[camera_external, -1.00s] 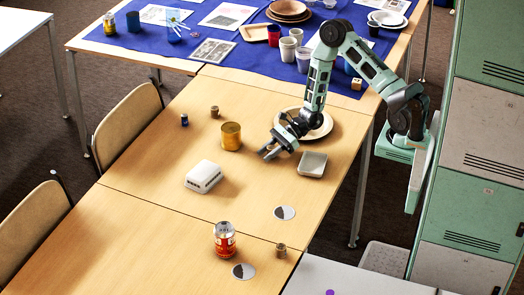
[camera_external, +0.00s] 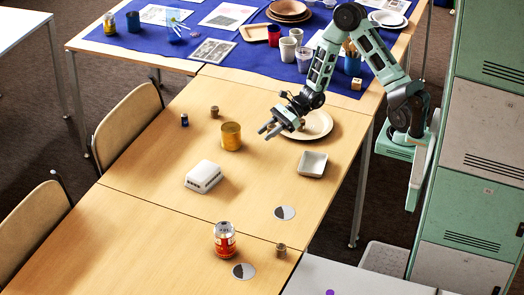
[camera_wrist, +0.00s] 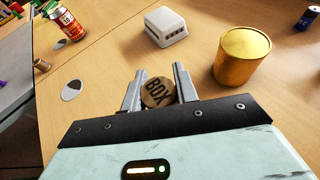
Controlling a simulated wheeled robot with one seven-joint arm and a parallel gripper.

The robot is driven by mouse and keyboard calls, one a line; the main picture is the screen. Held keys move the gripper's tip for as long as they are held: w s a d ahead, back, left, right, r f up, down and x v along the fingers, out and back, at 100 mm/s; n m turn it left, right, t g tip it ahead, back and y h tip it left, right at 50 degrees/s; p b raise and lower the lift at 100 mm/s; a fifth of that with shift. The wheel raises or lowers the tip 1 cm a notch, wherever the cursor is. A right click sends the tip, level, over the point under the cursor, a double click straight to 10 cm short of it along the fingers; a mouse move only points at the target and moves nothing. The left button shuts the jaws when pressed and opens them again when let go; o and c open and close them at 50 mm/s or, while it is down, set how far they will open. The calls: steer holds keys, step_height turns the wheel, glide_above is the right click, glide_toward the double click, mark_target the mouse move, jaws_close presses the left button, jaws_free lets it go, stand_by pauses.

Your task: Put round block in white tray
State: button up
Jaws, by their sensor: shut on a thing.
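My gripper (camera_external: 267,131) is raised above the table near the round plate. It also shows in the wrist view (camera_wrist: 158,74), shut on the round block (camera_wrist: 157,93), a brown disc-like piece with the letters "BOX" on its face. The block sits between the two fingers; in the external view it cannot be made out clearly.
A beige plate (camera_external: 318,126) lies behind my gripper. A gold can (camera_external: 231,136) and a white box (camera_external: 203,176) stand to the left. A red can (camera_external: 225,240) and flat discs (camera_external: 285,212) are nearer the front. The blue cloth (camera_external: 262,60) behind carries bowls and cups.

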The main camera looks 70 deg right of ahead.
steer(key=shift+s+r+p, duration=0.3)
steer(key=shift+r+p, duration=0.15)
steer(key=shift+r, duration=0.05)
step_height(320, 180, up, 3)
steer(key=n+g+p, duration=0.1)
steer(key=p, duration=1.2)
glide_above(301, 164)
steer(key=shift+y, duration=0.4)
steer(key=f, duration=1)
steer(key=shift+d+f+p, duration=0.2)
steer(key=shift+d+p, duration=0.05)
steer(key=shift+p, duration=0.05)
steer(key=shift+f, duration=0.3)
steer(key=o, duration=0.9)
steer(key=shift+o, duration=0.2)
steer(key=shift+r, duration=0.1)
